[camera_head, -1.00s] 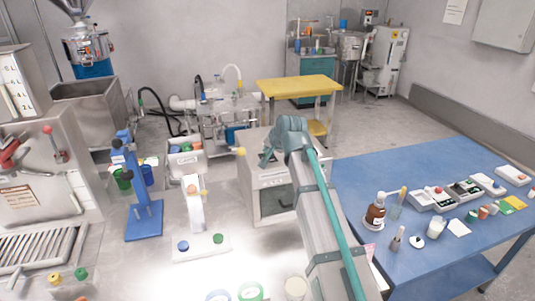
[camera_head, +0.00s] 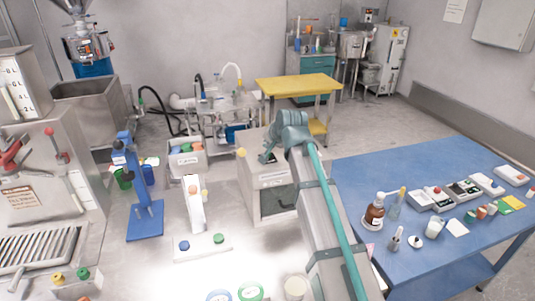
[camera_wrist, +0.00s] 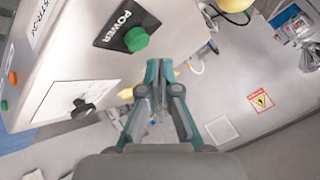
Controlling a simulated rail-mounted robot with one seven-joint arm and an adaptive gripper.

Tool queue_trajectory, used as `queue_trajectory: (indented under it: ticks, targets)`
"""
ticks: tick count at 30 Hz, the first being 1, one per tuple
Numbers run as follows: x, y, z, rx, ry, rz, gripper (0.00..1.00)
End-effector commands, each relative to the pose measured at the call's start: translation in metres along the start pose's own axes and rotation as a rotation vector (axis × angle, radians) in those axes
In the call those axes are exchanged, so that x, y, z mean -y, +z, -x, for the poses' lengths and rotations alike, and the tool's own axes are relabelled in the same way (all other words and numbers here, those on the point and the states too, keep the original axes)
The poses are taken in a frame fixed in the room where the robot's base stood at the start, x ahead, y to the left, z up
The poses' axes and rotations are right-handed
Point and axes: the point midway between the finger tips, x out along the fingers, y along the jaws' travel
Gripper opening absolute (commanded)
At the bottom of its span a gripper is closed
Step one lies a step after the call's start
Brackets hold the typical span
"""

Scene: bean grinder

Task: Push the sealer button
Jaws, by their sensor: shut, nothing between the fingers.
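A pale box-shaped machine (camera_head: 268,205) stands on the steel counter in the head view. In the wrist view a pale housing (camera_wrist: 75,50) fills the upper left, with a dark panel marked POWER and a green button (camera_wrist: 136,38). I cannot tell for sure that this is the sealer. My gripper (camera_wrist: 158,64) is shut and empty, its fingertips just below and right of the green button in the picture. Contact with the button does not show. In the head view my gripper (camera_head: 265,157) is small, over the machine's top, partly hidden by my arm.
A white device (camera_head: 195,207) with blue and green buttons on its base stands left of the machine, beside a blue stand (camera_head: 146,222). A bin (camera_head: 187,160) is behind. A blue table (camera_head: 410,180) with bottles and small instruments is on the right.

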Motion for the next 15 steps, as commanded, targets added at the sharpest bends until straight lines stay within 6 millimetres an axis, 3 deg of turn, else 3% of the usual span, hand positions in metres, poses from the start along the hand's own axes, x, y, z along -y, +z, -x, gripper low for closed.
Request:
queue_trajectory:
  ticks: [15]
  targets:
    - [0.025, -0.025, 0.033, -0.001, 0.000, 0.000, 0.00]
